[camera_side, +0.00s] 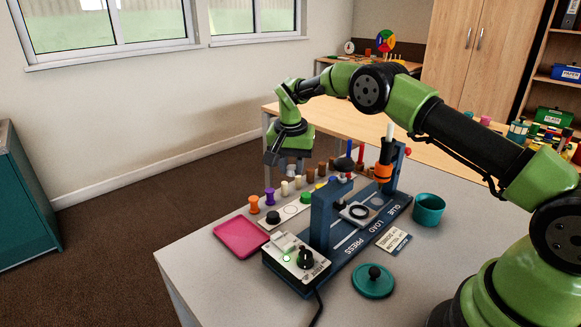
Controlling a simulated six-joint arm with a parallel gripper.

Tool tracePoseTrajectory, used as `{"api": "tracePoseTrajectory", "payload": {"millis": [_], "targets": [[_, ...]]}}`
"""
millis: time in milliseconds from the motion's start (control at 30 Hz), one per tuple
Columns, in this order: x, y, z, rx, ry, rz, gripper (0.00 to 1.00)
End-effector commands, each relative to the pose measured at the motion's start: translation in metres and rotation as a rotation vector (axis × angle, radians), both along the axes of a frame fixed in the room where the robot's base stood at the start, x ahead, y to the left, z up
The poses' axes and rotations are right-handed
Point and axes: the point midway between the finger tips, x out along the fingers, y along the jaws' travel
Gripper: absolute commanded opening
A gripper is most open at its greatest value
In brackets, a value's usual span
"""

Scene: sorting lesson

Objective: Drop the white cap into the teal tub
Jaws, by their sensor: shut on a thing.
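My gripper (287,163) is raised above the far left part of the table, behind the row of small pegs. The teal tub (429,210) stands upright on the table to the right of the blue press fixture, well apart from my gripper. Its inside is only partly visible.
The blue press fixture (322,215) stands between my gripper and the tub. A pink tray (240,237), a control box (297,262) and a teal knobbed lid (373,283) lie nearer.

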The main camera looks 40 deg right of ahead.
Motion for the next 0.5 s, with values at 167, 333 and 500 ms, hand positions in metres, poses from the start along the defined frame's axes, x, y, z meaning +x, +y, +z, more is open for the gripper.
{"api": "tracePoseTrajectory", "payload": {"millis": [167,333,500], "targets": [[-0.003,-0.045,0.019,-0.002,-0.006,-0.004,0.05],[-0.017,-0.101,0.044,-0.002,-0.006,0.000,0.05],[-0.034,-0.144,0.063,-0.001,-0.004,-0.001,0.05]]}}
